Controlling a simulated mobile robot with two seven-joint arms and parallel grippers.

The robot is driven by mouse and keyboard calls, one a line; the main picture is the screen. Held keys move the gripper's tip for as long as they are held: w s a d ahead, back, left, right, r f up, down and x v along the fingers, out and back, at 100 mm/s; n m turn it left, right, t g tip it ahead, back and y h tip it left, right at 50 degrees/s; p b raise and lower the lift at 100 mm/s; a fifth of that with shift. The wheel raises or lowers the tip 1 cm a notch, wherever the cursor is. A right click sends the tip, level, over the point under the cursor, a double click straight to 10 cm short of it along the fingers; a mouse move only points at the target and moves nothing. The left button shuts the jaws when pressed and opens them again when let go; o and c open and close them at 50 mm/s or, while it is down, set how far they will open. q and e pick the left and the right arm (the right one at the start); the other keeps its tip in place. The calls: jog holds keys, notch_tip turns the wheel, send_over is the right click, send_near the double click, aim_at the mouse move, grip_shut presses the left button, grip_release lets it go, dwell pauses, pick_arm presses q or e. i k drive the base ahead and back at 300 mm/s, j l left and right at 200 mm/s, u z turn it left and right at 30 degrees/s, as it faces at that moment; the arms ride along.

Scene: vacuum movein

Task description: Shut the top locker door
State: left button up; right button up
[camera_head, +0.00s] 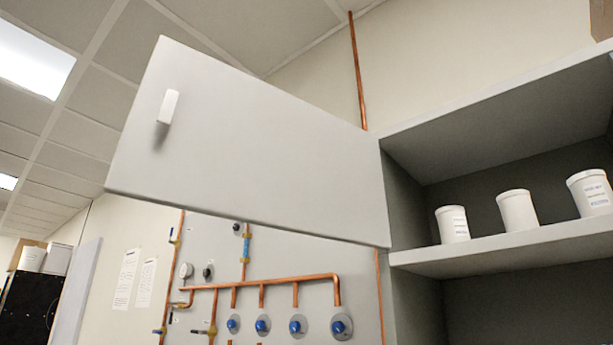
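The top locker door (260,140) is a flat light-grey panel, swung wide open to the left of the locker. Its hinge side meets the locker's left wall near the middle of the view. A small white handle (168,106) sits near the door's free left edge. The grey locker (500,115) stands at the right with its upper compartment open. Neither of my grippers is in view.
Three white tubs stand on the locker shelf (500,252): a left one (453,225), a middle one (517,211) and a right one (590,194). Copper pipes (275,283) with blue valve knobs run along the wall panel below the door. A black cabinet (28,305) is at the far left.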

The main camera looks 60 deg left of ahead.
aim_at(236, 146)
jog(key=k+j, duration=0.1)
jog(key=j, duration=0.3)
jog(key=k+j+z, duration=0.1)
jog(key=j, duration=0.25)
jog(key=k+j+z, duration=0.1)
jog(key=j, duration=0.3)
jog(key=k+j, duration=0.2)
jog(key=j, duration=0.15)
jog(key=k+j+z, duration=0.1)
jog(key=j, duration=0.3)
jog(key=k+j, duration=0.15)
jog(key=j, duration=0.2)
jog(key=z, duration=0.05)
